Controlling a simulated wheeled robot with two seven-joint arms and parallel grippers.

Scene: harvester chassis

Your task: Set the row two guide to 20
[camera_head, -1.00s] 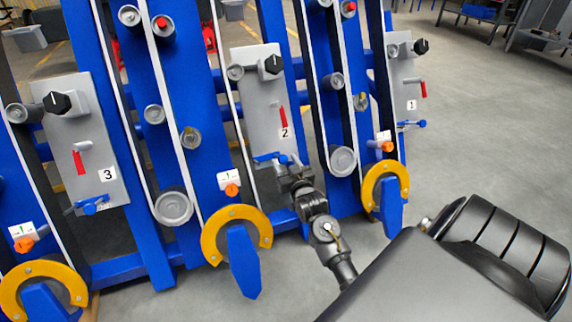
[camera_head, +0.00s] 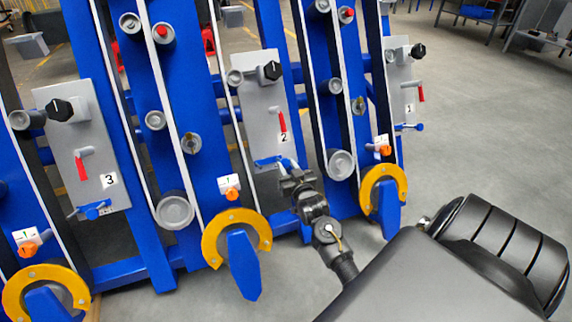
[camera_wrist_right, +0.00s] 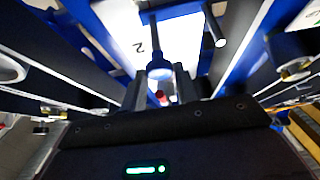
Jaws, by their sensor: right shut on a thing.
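The row two panel (camera_head: 258,110) is a grey plate marked 2. It carries a black knob (camera_head: 271,71), a red lever (camera_head: 282,121) and a blue handle (camera_head: 268,162) at its lower edge. My right gripper (camera_head: 291,174) is at this lower edge, shut on the blue handle. In the right wrist view the handle's blue end (camera_wrist_right: 158,66) shows at the fingers (camera_wrist_right: 160,92), below the figure 2. The exact contact is hard to see. An orange knob (camera_head: 231,194) with a small white scale sits lower left of the panel. The scale is too small to read. My left gripper is out of view.
Panel 3 (camera_head: 84,150) stands to the left and panel 1 (camera_head: 402,85) to the right, with similar knobs and levers. Blue beams and yellow half-rings (camera_head: 237,222) surround the panels. Open grey floor (camera_head: 480,130) lies to the right.

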